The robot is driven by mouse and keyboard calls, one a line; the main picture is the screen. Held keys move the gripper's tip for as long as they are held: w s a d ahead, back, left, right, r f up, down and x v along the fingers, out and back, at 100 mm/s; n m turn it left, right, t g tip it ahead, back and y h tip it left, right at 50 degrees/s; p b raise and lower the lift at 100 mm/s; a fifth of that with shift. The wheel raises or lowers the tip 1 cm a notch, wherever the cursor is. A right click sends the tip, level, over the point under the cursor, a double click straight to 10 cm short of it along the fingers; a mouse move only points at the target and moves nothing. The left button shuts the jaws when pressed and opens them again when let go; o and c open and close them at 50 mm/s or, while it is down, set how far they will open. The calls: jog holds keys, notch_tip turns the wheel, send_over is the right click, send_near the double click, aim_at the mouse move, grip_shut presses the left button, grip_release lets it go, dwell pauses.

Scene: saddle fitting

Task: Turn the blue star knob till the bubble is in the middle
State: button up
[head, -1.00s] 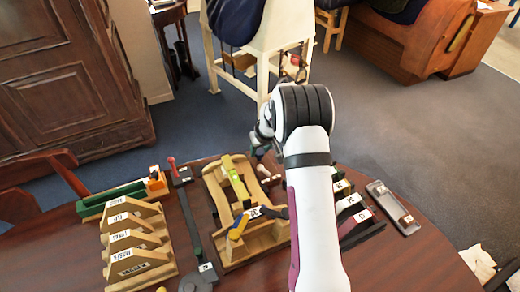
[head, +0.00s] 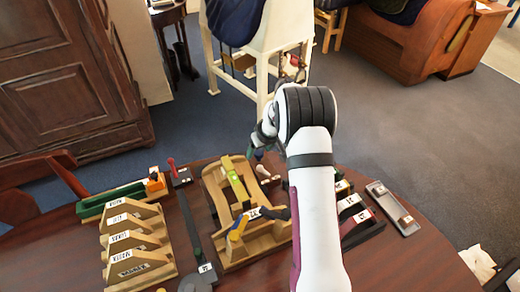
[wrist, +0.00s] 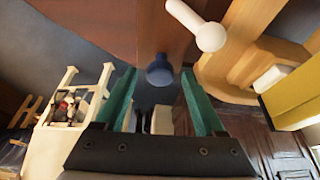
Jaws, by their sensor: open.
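The blue knob (wrist: 160,70) shows in the wrist view as a dark, round shape at the table edge. My gripper (wrist: 158,78) is open, with one teal finger on each side of the knob; I cannot tell whether either finger touches it. In the head view my gripper (head: 259,151) is at the far end of the wooden saddle stand (head: 215,187), mostly hidden by my wrist. A yellow-green level (head: 237,180) lies along the stand, and its yellow side (wrist: 298,100) shows at the right of the wrist view. The bubble is too small to make out.
A white-tipped peg (wrist: 208,35) sticks out close to the knob. A wooden rack (head: 150,258) stands left of the stand, with a green tray (head: 98,206) behind it. A grey tray (head: 393,207) lies right of my arm.

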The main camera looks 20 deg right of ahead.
jog(key=v, duration=1.5)
jog(key=shift+r, duration=0.35)
jog(key=shift+s+a, duration=0.1)
jog(key=shift+a, duration=0.05)
jog(key=s+a+r+m+g+y, duration=0.15)
jog(key=s+a+r, duration=0.35)
jog(key=s+a, duration=0.7)
jog(key=s+a+f+m+g, duration=0.1)
jog(key=s+a+m, duration=0.1)
jog(key=s, duration=0.8)
jog(key=s+a+f+m+g, duration=0.1)
jog(key=s+a, duration=0.4)
jog(key=s, duration=0.6)
jog(key=shift+a+m+g, duration=0.25)
jog(key=shift+m+g, duration=0.4)
jog(key=shift+m, duration=0.3)
